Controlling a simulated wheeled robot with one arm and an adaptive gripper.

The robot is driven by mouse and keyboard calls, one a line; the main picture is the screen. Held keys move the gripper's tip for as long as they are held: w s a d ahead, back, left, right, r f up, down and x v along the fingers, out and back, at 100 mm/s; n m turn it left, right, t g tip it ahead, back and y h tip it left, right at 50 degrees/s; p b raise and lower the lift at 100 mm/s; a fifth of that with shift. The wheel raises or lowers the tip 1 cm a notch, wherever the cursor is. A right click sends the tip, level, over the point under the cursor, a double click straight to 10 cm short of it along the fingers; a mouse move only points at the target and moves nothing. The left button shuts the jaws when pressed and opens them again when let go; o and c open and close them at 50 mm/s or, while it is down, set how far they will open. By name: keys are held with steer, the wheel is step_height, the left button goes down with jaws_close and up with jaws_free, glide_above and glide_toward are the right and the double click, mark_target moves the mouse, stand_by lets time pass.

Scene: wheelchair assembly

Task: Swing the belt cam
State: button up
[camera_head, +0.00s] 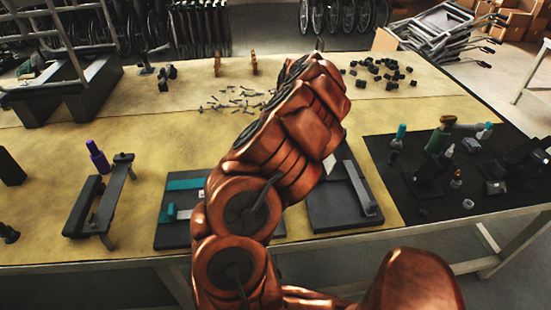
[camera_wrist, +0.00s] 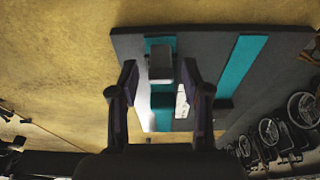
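A dark board (camera_wrist: 205,45) with teal strips fills the middle of the wrist view. A small dark grey block (camera_wrist: 160,66), which looks like the belt cam, sits on one teal strip (camera_wrist: 162,98), with a pale plate beside it. My gripper (camera_wrist: 158,80) has its two fingers spread to either side of the block, with gaps showing; I cannot tell whether they are level with it. A second teal strip (camera_wrist: 241,62) lies to the right. In the head view, a board with teal strips (camera_head: 172,236) is partly hidden by my copper-coloured arm, which also hides my gripper.
The yellow-topped table (camera_head: 60,255) also holds a dark clamp-like frame (camera_head: 82,208) and a purple-handled tool (camera_head: 97,157) at left. A second dark board (camera_head: 322,207) lies right of my arm. A black mat (camera_head: 410,200) carries tools and bottles. Small black parts lie at the back.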

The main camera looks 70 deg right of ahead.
stand_by(0.3)
steer(key=r, duration=0.4)
steer(key=s+r, duration=0.1)
steer(key=r, duration=0.3)
steer(key=s+r, duration=0.1)
steer(key=r, duration=0.2)
steer(key=shift+d+r, duration=0.4)
